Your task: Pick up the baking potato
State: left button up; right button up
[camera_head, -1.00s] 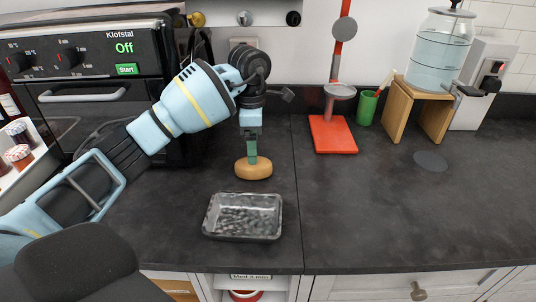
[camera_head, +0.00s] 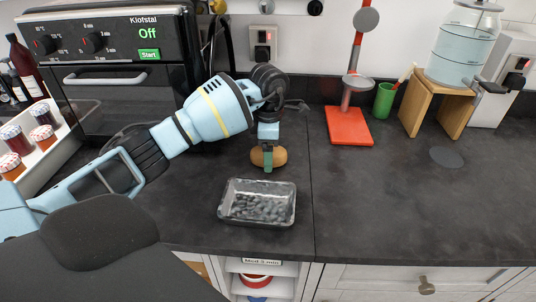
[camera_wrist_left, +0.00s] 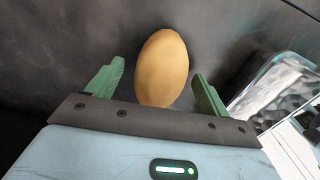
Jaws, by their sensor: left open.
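My right gripper is not in view.
The oven (camera_head: 115,75) is at the left, a red stand (camera_head: 348,126) and green cup (camera_head: 384,100) at the back. The right counter is mostly clear.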

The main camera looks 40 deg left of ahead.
pick_arm(q)
jog(key=shift+f, duration=0.65)
jog(key=c, duration=1.2)
notch_tip(320, 180, up, 10)
jog(key=shift+r, duration=0.1)
jog(key=shift+c, duration=0.2)
